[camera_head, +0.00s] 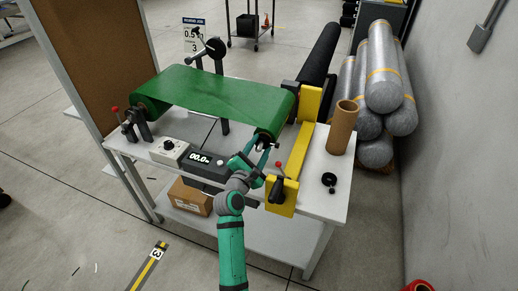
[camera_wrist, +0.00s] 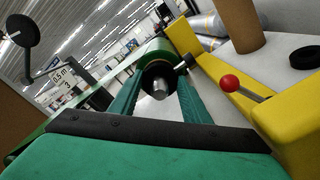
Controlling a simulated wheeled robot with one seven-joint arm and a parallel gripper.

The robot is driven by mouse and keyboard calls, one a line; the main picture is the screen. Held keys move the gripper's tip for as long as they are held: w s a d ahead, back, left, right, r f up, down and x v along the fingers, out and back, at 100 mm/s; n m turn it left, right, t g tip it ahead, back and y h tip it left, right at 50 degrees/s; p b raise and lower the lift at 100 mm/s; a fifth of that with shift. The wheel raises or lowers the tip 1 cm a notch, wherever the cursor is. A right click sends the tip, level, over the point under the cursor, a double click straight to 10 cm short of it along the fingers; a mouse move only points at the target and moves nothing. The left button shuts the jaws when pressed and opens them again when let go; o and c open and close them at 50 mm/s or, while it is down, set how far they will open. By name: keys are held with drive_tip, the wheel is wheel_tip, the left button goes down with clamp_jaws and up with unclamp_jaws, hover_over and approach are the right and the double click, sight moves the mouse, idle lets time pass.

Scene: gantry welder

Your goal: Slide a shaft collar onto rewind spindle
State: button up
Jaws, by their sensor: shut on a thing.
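My gripper (camera_head: 264,148) is at the near right end of the green roll, its teal fingers pointing at that end. In the wrist view my gripper (camera_wrist: 161,80) is shut on a black shaft collar (camera_wrist: 150,74), one finger on each side. The silver end of the rewind spindle (camera_wrist: 159,90) shows in the middle of the collar and sticks out towards the camera, so the collar appears to be around it. A small dark screw or lever (camera_wrist: 185,63) stands out at the collar's upper right. How deep the collar sits is hidden.
A yellow frame (camera_head: 297,165) with a red-knobbed lever (camera_head: 279,165) stands close right of my gripper. A black ring (camera_head: 329,179) and a cardboard tube (camera_head: 342,127) are on the bench's right. A display box (camera_head: 203,163) and a white control box (camera_head: 170,151) are left.

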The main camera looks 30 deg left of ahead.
drive_tip(key=o, duration=1.2)
drive_tip(key=v, duration=1)
drive_tip(key=shift+s, duration=0.35)
